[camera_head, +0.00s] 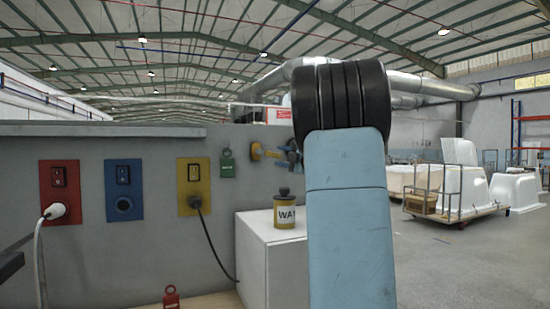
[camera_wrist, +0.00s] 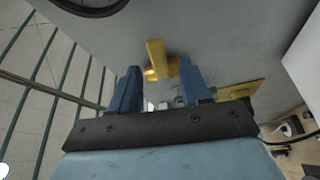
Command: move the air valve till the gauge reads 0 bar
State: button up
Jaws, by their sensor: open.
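The air valve's yellow lever (camera_wrist: 155,56) lies just beyond and between the fingertips in the wrist view, with brass-coloured fittings beside it. The yellow valve also shows on the grey panel in the head view (camera_head: 257,152). My gripper (camera_wrist: 159,70) is open, its two blue fingers on either side of the lever; I cannot tell whether they touch it. In the head view, my gripper (camera_head: 287,154) is partly hidden by my arm. The gauge (camera_wrist: 90,6) is cut off at the top of the wrist view; only part of its dark rim and face shows, so its reading is not visible.
The grey panel (camera_head: 100,240) carries red, blue and yellow socket plates and a green tag (camera_head: 228,165). A yellow canister (camera_head: 286,211) stands on a white cabinet (camera_head: 252,262) below the valve. A black cable (camera_head: 222,250) hangs left of the cabinet. White tubs stand far right.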

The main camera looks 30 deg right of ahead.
jog(key=v, duration=0.8)
jog(key=shift+s, duration=0.25)
jog(key=shift+d+f, duration=0.1)
jog(key=shift+d, duration=0.05)
